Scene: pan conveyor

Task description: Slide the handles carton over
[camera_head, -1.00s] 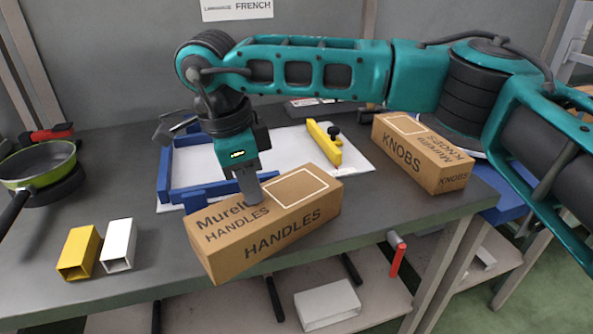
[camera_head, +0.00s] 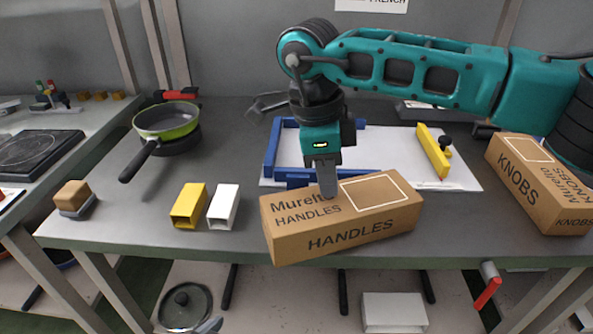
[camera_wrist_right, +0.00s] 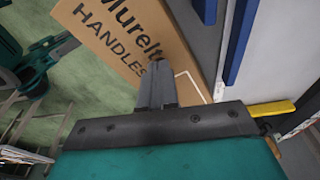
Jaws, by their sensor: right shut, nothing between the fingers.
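The handles carton (camera_head: 340,217) is a long brown box at the front edge of the grey table, lying slightly askew. Its top also shows in the right wrist view (camera_wrist_right: 133,42), marked "Murelt HANDLES". My right gripper (camera_head: 328,193) points down with shut, empty fingers. Its fingertips are at the carton's top, near the back edge; I cannot tell whether they press on it. In the right wrist view the shut fingertips (camera_wrist_right: 155,68) overlap the carton's top. My left gripper is not in view.
A blue frame (camera_head: 270,150) on a white board and a yellow bar (camera_head: 432,152) lie behind the carton. The knobs carton (camera_head: 540,185) is at right. Yellow (camera_head: 189,205) and white (camera_head: 223,207) blocks stand left, with clear table between them and the green pan (camera_head: 166,120).

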